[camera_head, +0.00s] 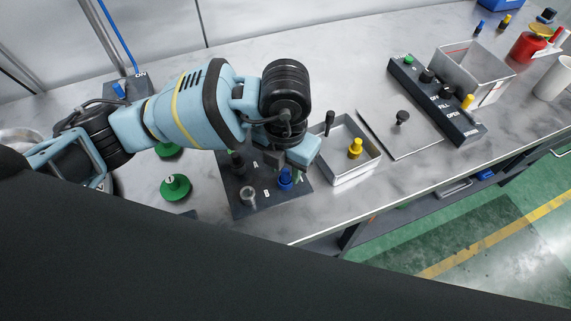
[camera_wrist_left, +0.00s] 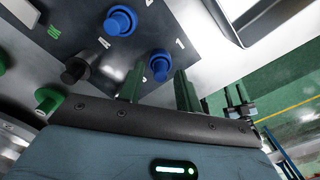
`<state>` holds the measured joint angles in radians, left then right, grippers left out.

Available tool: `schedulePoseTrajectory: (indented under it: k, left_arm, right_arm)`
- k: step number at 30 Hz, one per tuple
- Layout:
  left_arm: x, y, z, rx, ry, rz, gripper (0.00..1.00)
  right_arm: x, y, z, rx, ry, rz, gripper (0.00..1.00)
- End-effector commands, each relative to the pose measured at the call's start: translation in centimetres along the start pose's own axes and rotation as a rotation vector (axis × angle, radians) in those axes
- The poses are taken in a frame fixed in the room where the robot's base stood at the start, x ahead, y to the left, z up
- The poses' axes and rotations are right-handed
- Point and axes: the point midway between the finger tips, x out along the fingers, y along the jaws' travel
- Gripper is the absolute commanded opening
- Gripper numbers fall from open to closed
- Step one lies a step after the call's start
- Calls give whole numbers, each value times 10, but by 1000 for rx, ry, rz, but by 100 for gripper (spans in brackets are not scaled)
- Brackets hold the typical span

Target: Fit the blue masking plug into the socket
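The dark socket plate (camera_head: 232,205) lies on the bench below my left gripper (camera_head: 288,172). A blue plug (camera_head: 285,181) stands on the plate at the fingertips, partly covered. In the left wrist view my left gripper (camera_wrist_left: 160,84) shows two green fingers apart, with a blue plug (camera_wrist_left: 160,66) in line with the gap; I cannot tell if they touch it. A second blue piece (camera_wrist_left: 120,21) with a round collar sits on the plate in that view. A bare metal post (camera_head: 249,195) stands on the plate. My right gripper (camera_wrist_left: 235,95) shows small in the wrist view, its fingers apart.
A black knob (camera_head: 236,160) stands on the plate. A green knobbed disc (camera_head: 175,187) is to its left. A metal tray (camera_head: 350,178) holding a yellow plug (camera_head: 355,148) is close at the right. A control box (camera_head: 440,100) and an open bin (camera_head: 475,65) stand farther right.

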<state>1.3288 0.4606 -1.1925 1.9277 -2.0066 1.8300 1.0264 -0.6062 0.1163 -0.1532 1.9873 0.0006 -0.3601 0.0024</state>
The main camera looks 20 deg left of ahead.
Motion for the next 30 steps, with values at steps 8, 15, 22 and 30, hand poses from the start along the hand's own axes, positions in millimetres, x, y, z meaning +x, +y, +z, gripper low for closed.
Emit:
schedulePoseTrajectory:
  k: [8,15,22,30]
  left_arm:
    - [-42,0,1,1,-8,-1,35]
    - [-90,0,1,0,-7,0,35]
    - [-117,0,1,0,-3,0,35]
    - [-123,0,0,0,0,-1,35]
  right_arm:
    - [-2,-1,-7,3,12,2,36]
    - [-3,0,-13,3,23,3,36]
    - [-4,0,-14,3,23,3,36]
    - [-4,0,-12,1,21,3,36]
